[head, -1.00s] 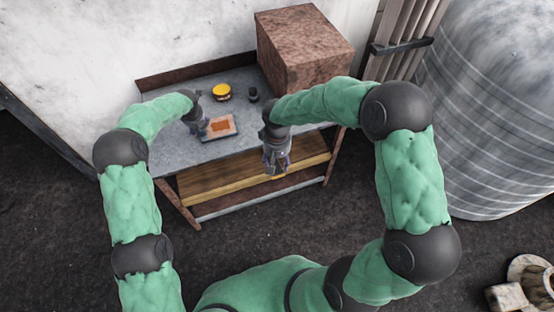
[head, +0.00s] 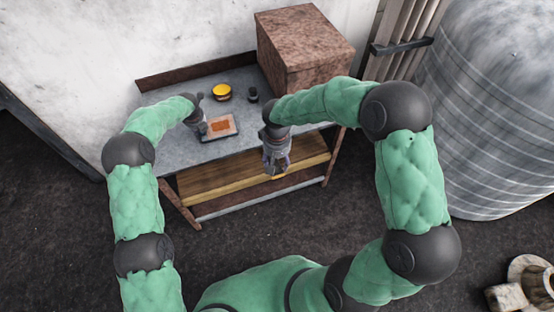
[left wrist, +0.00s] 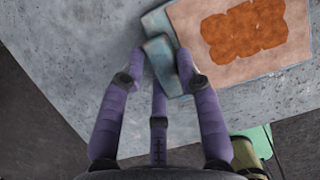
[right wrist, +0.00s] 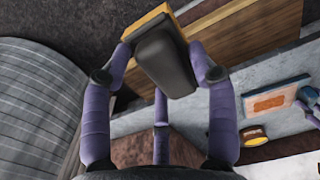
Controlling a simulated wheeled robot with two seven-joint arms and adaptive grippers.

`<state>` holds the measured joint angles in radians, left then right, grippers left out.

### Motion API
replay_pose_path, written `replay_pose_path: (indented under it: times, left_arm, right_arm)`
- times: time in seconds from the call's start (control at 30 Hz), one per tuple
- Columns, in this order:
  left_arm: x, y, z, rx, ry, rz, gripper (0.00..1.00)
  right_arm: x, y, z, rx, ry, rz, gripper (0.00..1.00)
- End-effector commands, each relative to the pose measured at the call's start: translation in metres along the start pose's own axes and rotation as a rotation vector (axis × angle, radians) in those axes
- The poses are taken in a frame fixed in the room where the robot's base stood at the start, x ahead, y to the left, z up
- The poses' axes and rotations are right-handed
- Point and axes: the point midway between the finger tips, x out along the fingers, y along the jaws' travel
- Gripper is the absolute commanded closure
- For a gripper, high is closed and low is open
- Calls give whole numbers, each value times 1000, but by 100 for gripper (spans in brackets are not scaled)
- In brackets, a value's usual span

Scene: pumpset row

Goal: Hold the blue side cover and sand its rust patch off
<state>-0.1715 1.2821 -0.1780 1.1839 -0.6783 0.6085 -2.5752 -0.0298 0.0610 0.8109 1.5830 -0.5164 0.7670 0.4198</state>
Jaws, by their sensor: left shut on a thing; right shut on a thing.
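The blue side cover (head: 235,131) lies on the grey bench top, with an orange-brown rust patch (head: 220,125) facing up. In the left wrist view the face around the patch (left wrist: 245,30) looks pinkish and the edge grey-blue. My left gripper (left wrist: 160,65) is shut on a blue-grey tab (left wrist: 163,62) at the cover's edge. My right gripper (head: 276,163) is shut on a sanding block with a black grip (right wrist: 165,58) and a yellow-orange base (right wrist: 146,22). It holds the block in the air in front of the bench, apart from the cover.
A yellow tin (head: 221,91) and a small dark object (head: 253,94) stand behind the cover on the bench (head: 180,100). A big rusty box (head: 303,50) fills the bench's right end. A wooden shelf (head: 225,178) lies below. A ribbed tank (head: 490,110) stands right.

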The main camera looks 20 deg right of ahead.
Motion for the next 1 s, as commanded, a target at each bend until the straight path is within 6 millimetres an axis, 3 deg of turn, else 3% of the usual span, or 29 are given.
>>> replay_pose_path:
  times: [0.27,0.3,0.37,0.77,1.0]
  left_arm:
    - [0,0,0,1,0,0,100]
    - [0,0,0,1,0,0,55]
    - [0,0,0,1,0,0,39]
    - [-3,0,0,0,-1,0,39]
    - [-29,0,1,1,-2,0,39]
  right_arm:
    - [0,0,0,0,1,0,79]
    - [0,0,0,0,1,0,79]
    - [0,0,0,0,1,0,79]
    - [0,0,0,0,1,0,79]
    - [0,0,0,0,1,0,79]
